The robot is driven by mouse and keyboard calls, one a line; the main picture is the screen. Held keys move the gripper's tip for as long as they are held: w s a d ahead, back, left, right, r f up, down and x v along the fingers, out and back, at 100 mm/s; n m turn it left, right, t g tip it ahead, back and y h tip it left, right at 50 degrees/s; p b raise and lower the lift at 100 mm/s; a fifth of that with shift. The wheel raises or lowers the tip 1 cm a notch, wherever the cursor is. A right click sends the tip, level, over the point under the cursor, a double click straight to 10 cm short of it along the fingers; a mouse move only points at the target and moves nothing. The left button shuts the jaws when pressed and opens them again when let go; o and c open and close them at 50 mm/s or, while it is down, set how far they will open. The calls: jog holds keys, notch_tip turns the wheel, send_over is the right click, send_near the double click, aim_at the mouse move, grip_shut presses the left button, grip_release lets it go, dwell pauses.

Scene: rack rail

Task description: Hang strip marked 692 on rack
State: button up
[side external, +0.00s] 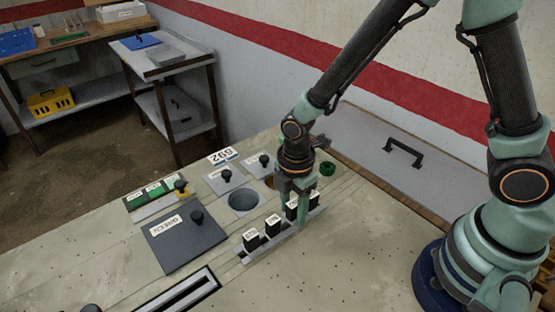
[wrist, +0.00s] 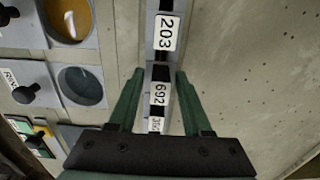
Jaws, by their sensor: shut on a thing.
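The strip marked 692 (wrist: 160,93) is black with a white label and stands in a row of similar strips. My gripper (wrist: 160,73) is shut on it, one green finger on each side. In the side external view my gripper (side external: 299,205) points down at the far end of the row, and its fingers partly hide the strips there. A grey holder (side external: 250,256) carries the row. A strip marked 203 (wrist: 166,33) stands beyond 692, and a partly hidden strip (wrist: 156,124) stands on the near side. Which fixture is the rack is unclear.
A card marked 692 (side external: 222,156) lies at the table's back. A dark knobbed plate (side external: 183,243), a round opening (side external: 243,201) and a small rack with green and black pieces (side external: 157,196) are left of the row. A slotted rail (side external: 178,295) lies in front.

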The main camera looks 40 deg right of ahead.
jog(key=shift+f, duration=0.5)
jog(key=o, duration=1.2)
jog(key=shift+r, duration=0.1)
jog(key=shift+r, duration=3.4)
jog(key=shift+d+r, duration=0.1)
jog(key=shift+r, duration=0.15)
jog(key=s+d+r+m+t, duration=0.2)
jog(key=d+r+m, duration=0.4)
jog(key=r+m, duration=0.2)
jog(key=s+d+r+m+t, duration=0.2)
jog(key=d+r+m+t, duration=0.1)
jog(key=d+r+m, duration=0.4)
jog(key=r+m, duration=0.1)
jog(key=m, duration=0.2)
jog(key=shift+r+t, duration=0.3)
jog(key=shift+r, duration=0.1)
